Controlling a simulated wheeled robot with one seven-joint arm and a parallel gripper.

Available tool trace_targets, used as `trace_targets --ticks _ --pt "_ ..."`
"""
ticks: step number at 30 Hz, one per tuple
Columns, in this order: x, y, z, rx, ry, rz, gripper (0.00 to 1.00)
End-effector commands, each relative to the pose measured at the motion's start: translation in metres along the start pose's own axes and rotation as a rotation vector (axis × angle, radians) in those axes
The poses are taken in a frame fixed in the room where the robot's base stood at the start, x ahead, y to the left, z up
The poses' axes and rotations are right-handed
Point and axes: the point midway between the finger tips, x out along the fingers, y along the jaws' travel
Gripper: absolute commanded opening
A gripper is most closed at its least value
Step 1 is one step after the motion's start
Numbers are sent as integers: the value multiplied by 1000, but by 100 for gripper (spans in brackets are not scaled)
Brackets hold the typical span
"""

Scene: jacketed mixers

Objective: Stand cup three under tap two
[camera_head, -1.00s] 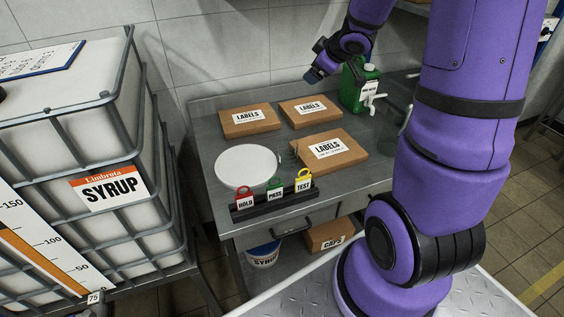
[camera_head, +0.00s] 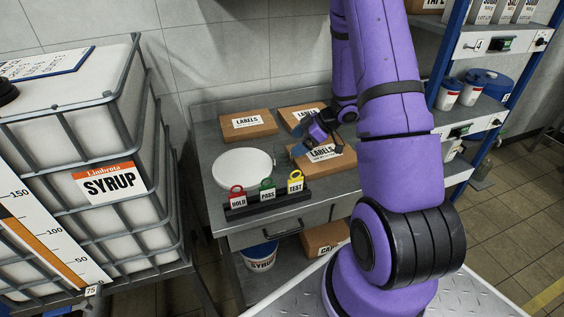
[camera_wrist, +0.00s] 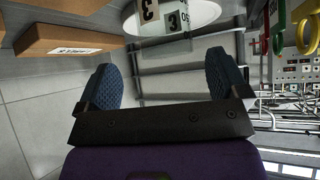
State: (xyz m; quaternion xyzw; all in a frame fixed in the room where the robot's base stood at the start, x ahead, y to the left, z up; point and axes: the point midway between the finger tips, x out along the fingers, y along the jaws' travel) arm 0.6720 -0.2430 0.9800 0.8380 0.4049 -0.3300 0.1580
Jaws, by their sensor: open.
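A cup marked "3" (camera_wrist: 172,20) shows at the top of the wrist view, ahead of my fingertips and apart from them. Its upper part is cut off by the frame edge. In the head view it is too faint to make out surely, near the right edge of the white plate. My gripper (camera_wrist: 162,82) is open, with nothing between its two blue pads. In the head view my gripper (camera_head: 300,148) is low over the label boxes, right of the plate. I cannot pick out tap two in the current frames.
The steel table holds a white plate (camera_head: 243,169), cardboard label boxes (camera_head: 247,125) and a black rack (camera_head: 270,205) with red, green and yellow tags. A syrup tank (camera_head: 115,215) stands left. Blue-framed shelves (camera_head: 440,65) with containers stand right.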

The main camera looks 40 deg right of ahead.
Motion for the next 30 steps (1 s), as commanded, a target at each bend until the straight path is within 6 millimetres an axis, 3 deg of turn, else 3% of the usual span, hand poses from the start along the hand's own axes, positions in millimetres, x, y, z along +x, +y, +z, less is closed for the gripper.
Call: trace_targets --ticks 8,18,28,30 --pt "22 -1 0 0 -1 1 92" --pt "64 -7 2 -1 -1 0 92" --pt "70 -6 2 -1 -1 3 92" --pt "70 -6 2 -1 -1 2 76"
